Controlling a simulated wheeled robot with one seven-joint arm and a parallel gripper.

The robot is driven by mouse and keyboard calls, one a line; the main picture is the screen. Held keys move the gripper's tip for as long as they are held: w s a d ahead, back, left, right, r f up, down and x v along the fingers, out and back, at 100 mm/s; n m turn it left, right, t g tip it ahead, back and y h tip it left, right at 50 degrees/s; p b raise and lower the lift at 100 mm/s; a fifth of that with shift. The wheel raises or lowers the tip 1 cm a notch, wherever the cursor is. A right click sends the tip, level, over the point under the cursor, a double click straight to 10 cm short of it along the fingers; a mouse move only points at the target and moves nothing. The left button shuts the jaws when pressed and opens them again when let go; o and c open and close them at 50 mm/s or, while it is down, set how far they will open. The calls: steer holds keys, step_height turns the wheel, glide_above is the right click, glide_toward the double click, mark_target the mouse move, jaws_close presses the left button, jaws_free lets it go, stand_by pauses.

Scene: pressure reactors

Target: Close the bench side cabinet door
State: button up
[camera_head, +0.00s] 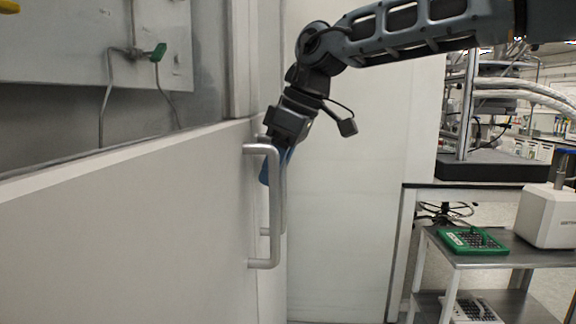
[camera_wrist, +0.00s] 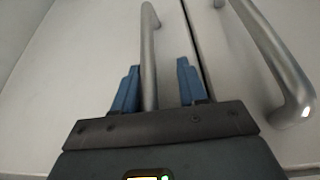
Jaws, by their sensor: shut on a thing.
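Two pale door panels stand side by side at the left in the head view, the near one (camera_head: 130,225) large and the far one narrow. The near panel carries a grey bar handle (camera_head: 274,215). A second bar handle (camera_wrist: 149,50) is on the other panel and is partly hidden behind the near one in the head view. My gripper (camera_wrist: 158,80) has its blue fingers on either side of this second handle and is shut on it. The near handle (camera_wrist: 285,70) is to the right in the wrist view, apart from my fingers. A thin dark seam separates the panels.
Above the near panel is a glazed or open enclosure with tubing and a green-handled valve (camera_head: 158,52). A steel cart (camera_head: 480,252) with a green device (camera_head: 472,242) and a white instrument (camera_head: 547,217) stands at the right. A plain pale wall (camera_head: 340,200) is behind my gripper.

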steer(key=shift+o, duration=1.1)
steer(key=shift+s+a, duration=0.2)
steer(key=shift+a, duration=0.05)
steer(key=shift+r, duration=0.1)
steer(key=shift+w+d+r, duration=0.1)
steer(key=shift+d, duration=0.4)
steer(key=w+v, duration=0.1)
steer(key=v, duration=0.6)
steer(key=shift+s+r, duration=0.3)
steer(key=shift+s, duration=0.25)
